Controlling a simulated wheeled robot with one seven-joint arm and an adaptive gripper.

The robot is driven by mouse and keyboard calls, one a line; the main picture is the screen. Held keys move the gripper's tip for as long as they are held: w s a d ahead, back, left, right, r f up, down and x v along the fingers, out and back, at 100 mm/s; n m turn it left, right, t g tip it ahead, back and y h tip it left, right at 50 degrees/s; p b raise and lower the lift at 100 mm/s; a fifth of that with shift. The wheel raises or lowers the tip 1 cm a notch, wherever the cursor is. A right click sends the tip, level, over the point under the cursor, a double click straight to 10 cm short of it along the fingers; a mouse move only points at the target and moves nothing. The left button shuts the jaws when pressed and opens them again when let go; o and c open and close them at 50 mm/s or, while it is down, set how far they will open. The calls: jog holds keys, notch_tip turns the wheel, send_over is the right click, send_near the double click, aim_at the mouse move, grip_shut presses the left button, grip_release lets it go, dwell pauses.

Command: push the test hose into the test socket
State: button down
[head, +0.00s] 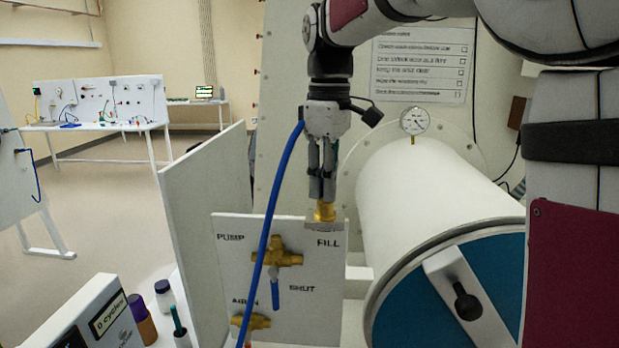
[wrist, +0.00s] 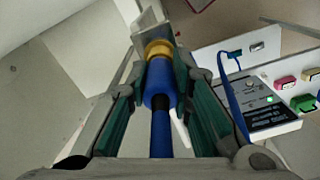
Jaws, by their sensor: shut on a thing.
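My gripper (head: 323,190) points straight down over the FILL corner of a white valve panel (head: 232,290). In the wrist view its green-padded fingers (wrist: 161,88) are shut on the blue end of the test hose (wrist: 160,80), with a dark tail behind it. In the head view, a blue hose (head: 275,190) hangs from beside the gripper, passing in front of the panel. A brass fitting (head: 325,211) shows just below the fingertips, at a small metal bracket. In the wrist view the brass (wrist: 159,48) lines up with the blue end and appears to meet it. I cannot tell how deep it sits.
Brass valves (head: 277,256) with a blue handle are on the panel. A white cylinder (head: 430,195) with a blue end door stands close on the right, a gauge (head: 415,121) behind it. A counter box (head: 95,318) and bottles (head: 141,318) are at lower left.

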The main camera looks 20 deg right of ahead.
jog(key=c, duration=1.3)
grip_release()
jog(key=shift+f, duration=0.1)
jog(key=shift+c, duration=0.2)
notch_tip(320, 180, up, 12)
jog(key=shift+s+d+f, duration=0.15)
jog(key=shift+s+f, duration=0.1)
jog(key=s+f+m+t+b, duration=0.2)
jog(key=s+f+m, duration=0.2)
jog(key=s+f, duration=0.3)
jog(key=s+f+m+t+b, duration=0.3)
jog(key=s+f+m, duration=0.2)
jog(key=f, duration=1)
jog(key=s, duration=0.3)
jog(key=shift+a+f+t, duration=0.25)
jog(key=shift+t, duration=0.05)
